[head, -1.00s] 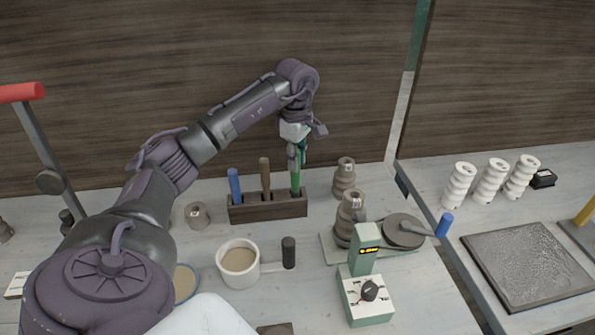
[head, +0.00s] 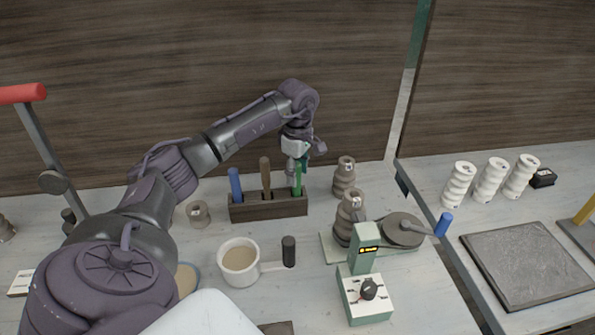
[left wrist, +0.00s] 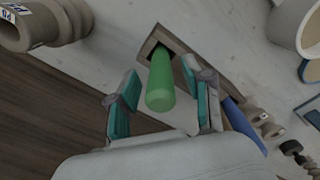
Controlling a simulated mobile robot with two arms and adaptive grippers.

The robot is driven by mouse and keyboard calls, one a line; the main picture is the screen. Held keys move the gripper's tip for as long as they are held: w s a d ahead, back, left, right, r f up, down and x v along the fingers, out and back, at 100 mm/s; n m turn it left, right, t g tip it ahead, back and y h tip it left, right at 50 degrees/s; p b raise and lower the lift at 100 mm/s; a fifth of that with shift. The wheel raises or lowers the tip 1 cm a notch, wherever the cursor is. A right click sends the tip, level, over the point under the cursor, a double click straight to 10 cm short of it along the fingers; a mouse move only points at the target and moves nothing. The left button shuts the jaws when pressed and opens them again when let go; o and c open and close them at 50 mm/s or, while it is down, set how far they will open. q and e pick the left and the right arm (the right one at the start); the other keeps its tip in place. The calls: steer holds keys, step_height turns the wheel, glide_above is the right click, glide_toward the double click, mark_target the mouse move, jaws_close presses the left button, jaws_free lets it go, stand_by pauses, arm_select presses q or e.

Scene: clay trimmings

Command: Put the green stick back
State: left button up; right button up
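The green stick (head: 297,182) stands upright in the right-hand slot of the dark wooden rack (head: 268,208). In the left wrist view the green stick (left wrist: 160,85) has its lower end in the square hole of the rack (left wrist: 180,45). My left gripper (head: 298,163) is over the stick from above. In the left wrist view the fingers of my left gripper (left wrist: 165,103) are spread on both sides of the stick, with a visible gap on each side. My right gripper is not in view.
A blue-handled tool (head: 235,184) and a brown-handled tool (head: 265,175) stand in the same rack. A ridged clay piece (head: 344,177) is close on the right.

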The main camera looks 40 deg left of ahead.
arm_select(q)
step_height(320, 180, up, 11)
steer(key=shift+r+b, duration=0.15)
steer(key=shift+b, duration=0.7)
steer(key=shift+s+r, duration=0.1)
steer(key=shift+r, duration=0.45)
